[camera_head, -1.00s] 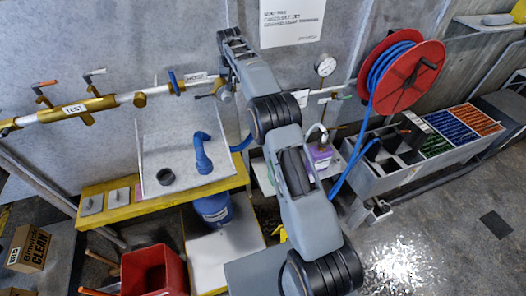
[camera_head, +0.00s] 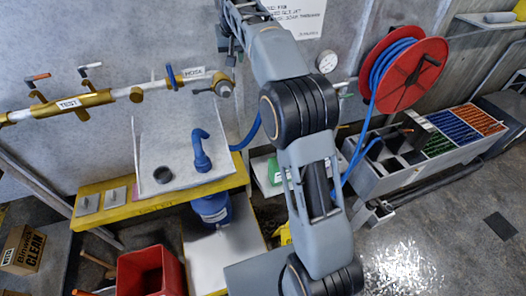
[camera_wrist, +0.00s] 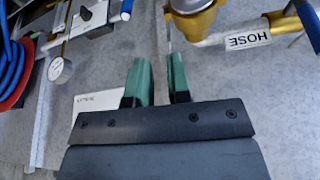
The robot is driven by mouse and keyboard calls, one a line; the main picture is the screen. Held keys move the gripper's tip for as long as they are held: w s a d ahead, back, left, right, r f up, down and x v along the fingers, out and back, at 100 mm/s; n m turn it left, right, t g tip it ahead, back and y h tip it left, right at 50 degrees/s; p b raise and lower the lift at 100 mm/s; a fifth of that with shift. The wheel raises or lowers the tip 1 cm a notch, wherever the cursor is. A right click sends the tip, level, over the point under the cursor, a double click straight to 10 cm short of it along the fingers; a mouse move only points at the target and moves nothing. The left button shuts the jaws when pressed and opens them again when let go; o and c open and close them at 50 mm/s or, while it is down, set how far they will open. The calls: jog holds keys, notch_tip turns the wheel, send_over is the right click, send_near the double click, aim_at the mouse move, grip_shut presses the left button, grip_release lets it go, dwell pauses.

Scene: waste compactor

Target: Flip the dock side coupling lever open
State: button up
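The brass and grey coupling (camera_head: 224,88) is at the right end of the brass pipe, beside the HOSE label. A small dark lever-like part (camera_head: 204,91) sticks out to its left; I cannot tell whether it is the dock side lever or how far it is turned. In the wrist view the brass coupling (camera_wrist: 195,18) is at the top, beyond the fingertips and right of centre. My gripper (camera_head: 229,50) is above the coupling in the head view. Its green fingers (camera_wrist: 160,72) are apart, with only grey wall seen between them.
A pressure gauge (camera_head: 327,62), a red reel (camera_head: 403,77) with blue hose and a parts bin (camera_head: 385,180) are to the right. A TEST pipe (camera_head: 70,104) with valve handles runs left.

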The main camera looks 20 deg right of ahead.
jog(key=s+f+b, duration=0.4)
jog(key=s+f, duration=0.4)
jog(key=s, duration=0.3)
jog(key=s+f+n+b, duration=0.1)
jog(key=s+f+b, duration=0.3)
jog(key=s+f, duration=0.4)
jog(key=s, duration=0.4)
jog(key=shift+s+d+f+g+b, duration=0.2)
jog(key=shift+d+f+g+b, duration=0.1)
jog(key=shift+f+b, duration=0.1)
